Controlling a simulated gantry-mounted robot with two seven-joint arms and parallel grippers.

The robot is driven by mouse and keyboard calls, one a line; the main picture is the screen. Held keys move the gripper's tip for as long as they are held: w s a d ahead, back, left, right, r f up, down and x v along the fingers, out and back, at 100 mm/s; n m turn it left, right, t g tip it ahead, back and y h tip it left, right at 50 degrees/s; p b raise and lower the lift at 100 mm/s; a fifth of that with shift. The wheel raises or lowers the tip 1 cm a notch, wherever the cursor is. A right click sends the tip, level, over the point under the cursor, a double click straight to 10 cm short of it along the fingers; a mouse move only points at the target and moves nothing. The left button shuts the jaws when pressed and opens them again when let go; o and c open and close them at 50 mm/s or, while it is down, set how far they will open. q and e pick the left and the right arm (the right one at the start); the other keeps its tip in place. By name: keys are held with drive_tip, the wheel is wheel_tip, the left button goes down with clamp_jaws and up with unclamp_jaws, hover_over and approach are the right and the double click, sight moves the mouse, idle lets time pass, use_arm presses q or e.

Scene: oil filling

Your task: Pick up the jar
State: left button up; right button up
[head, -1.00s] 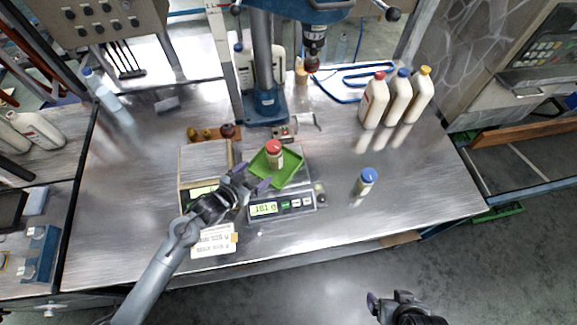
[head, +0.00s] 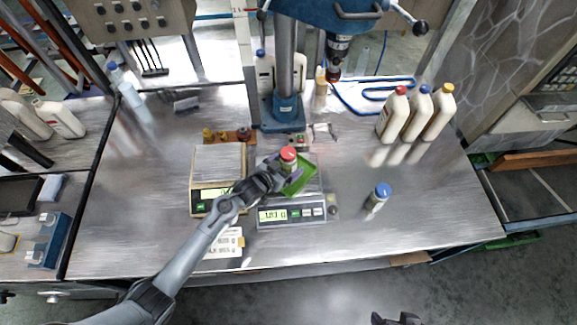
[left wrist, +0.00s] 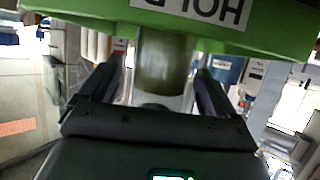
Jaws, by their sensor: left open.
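A jar with a red lid (head: 288,154) stands on a green tray (head: 302,176) on the front scale. My left gripper (head: 281,171) is open at the jar, with one finger on each side of it. The left wrist view shows the jar's body (left wrist: 165,65) between the two dark fingers, with gaps visible beside it. The tray's green edge (left wrist: 100,15) there carries an upside-down label. A second jar, with a blue lid (head: 383,190), stands on the table to the right. My right gripper (head: 396,319) barely shows at the bottom edge.
The front scale (head: 290,215) sits beside another scale (head: 217,165). A blue drill press (head: 285,110) stands behind. Several white bottles (head: 417,115) stand at the back right. The table's right front is clear around the blue-lidded jar.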

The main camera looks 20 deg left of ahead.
use_arm(q)
drive_tip(key=shift+w+d+f, duration=0.15)
drive_tip(key=shift+w+f, duration=0.1)
drive_tip(key=shift+w, duration=0.2)
drive_tip(key=shift+c, duration=0.3)
